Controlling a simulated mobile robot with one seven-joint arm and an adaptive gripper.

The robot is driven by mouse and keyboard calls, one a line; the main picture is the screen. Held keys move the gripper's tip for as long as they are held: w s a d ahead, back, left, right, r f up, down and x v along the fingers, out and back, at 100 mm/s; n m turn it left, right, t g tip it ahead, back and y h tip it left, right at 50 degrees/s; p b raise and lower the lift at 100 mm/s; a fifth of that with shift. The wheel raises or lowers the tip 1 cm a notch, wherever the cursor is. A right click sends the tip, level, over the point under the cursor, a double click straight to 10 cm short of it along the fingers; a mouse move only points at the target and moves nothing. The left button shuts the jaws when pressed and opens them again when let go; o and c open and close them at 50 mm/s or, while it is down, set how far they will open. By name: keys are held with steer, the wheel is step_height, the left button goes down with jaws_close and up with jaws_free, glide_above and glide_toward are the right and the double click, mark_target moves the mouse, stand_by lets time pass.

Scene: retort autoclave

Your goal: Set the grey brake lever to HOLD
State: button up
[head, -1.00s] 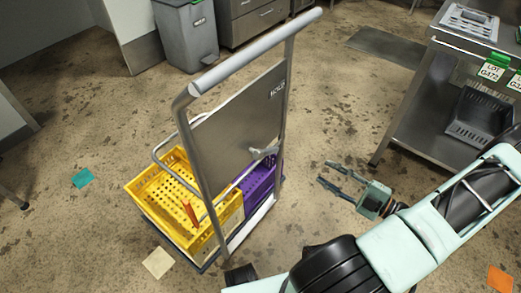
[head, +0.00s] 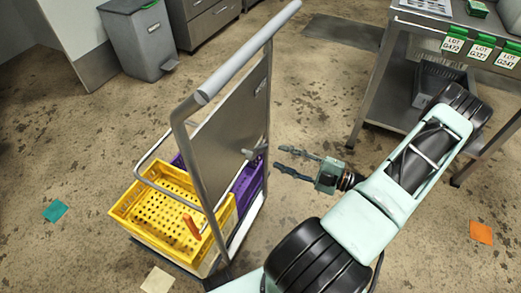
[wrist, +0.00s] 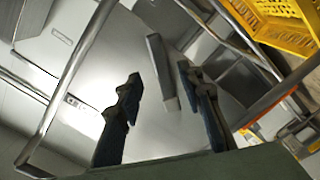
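The grey brake lever (head: 256,151) is on the steel back panel (head: 228,135) of the cart, low on its right side. It sticks out from the panel towards my gripper. A small sign (head: 262,87), too small to read surely, is higher on the panel. My gripper (head: 280,159) is open and empty, just right of the lever, fingers pointing at the panel. In the wrist view the lever (wrist: 162,72) shows as a grey bar between the two fingertips, beyond them and seemingly apart from both.
The cart's tubular handle (head: 245,55) rises above the panel. A yellow crate (head: 165,205) and a purple crate (head: 247,185) sit on the cart. An orange-red handle (head: 191,228) shows by the yellow crate.

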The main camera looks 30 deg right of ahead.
mark_target(263, 150)
steer(key=b+x, duration=0.1)
steer(key=x, duration=0.7)
jaws_close()
